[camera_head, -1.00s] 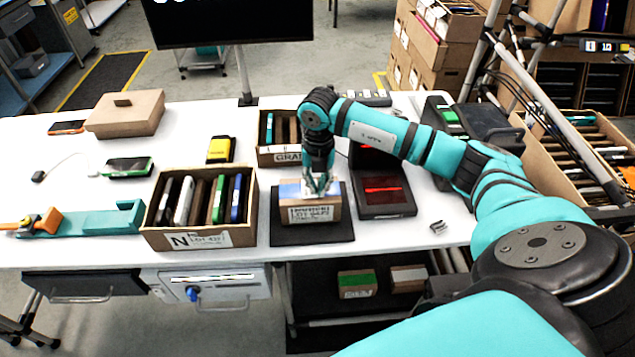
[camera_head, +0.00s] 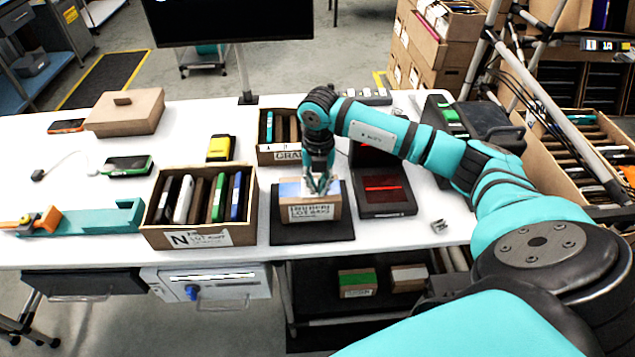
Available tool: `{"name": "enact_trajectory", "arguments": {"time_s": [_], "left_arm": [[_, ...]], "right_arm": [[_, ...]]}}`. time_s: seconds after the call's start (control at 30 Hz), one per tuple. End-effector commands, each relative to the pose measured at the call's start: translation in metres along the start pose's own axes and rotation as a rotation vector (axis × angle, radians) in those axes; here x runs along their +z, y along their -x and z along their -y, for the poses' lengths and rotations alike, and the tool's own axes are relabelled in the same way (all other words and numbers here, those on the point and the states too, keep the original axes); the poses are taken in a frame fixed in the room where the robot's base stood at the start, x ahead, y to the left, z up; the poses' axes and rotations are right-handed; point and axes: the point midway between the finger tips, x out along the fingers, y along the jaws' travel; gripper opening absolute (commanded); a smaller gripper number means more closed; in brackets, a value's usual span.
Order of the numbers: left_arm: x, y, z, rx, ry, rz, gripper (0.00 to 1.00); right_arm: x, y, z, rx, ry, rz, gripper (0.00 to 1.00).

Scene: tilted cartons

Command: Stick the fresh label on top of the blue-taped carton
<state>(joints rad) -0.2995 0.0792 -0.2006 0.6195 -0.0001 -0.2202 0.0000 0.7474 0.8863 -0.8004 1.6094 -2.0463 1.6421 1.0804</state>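The blue-taped carton (camera_head: 311,212) stands on a black mat (camera_head: 338,230) near the table's front edge. Blue shows on the left of its top, and printed lettering is on its front face. My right gripper (camera_head: 319,191) points down at the carton's top, its fingertips at or just above the surface. Something pale shows around the fingertips, but I cannot tell whether it is the label, held or lying on the carton. The finger gap is too small to judge. My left gripper is out of view.
An open box of devices (camera_head: 200,236) stands just left of the mat. A black scanner with a red window (camera_head: 382,187) is at the right, and a GRADE box (camera_head: 281,157) stands behind. A small metal piece (camera_head: 439,227) lies near the front edge.

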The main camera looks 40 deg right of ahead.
Motion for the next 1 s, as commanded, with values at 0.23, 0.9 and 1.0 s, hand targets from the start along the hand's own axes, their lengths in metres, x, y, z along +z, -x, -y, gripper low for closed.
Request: {"name": "enact_trajectory", "arguments": {"time_s": [0.23, 0.9, 1.0], "left_arm": [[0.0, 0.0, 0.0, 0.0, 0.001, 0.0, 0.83], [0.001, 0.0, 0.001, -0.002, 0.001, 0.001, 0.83], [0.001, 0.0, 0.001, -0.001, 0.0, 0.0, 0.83]], "right_arm": [[-0.001, -0.001, 0.0, -0.001, 0.0, -0.002, 0.23], [0.001, 0.047, -0.001, 0.003, 0.0, 0.004, 0.33], [0.001, 0.069, 0.0, 0.002, 0.001, 0.003, 0.33]]}}
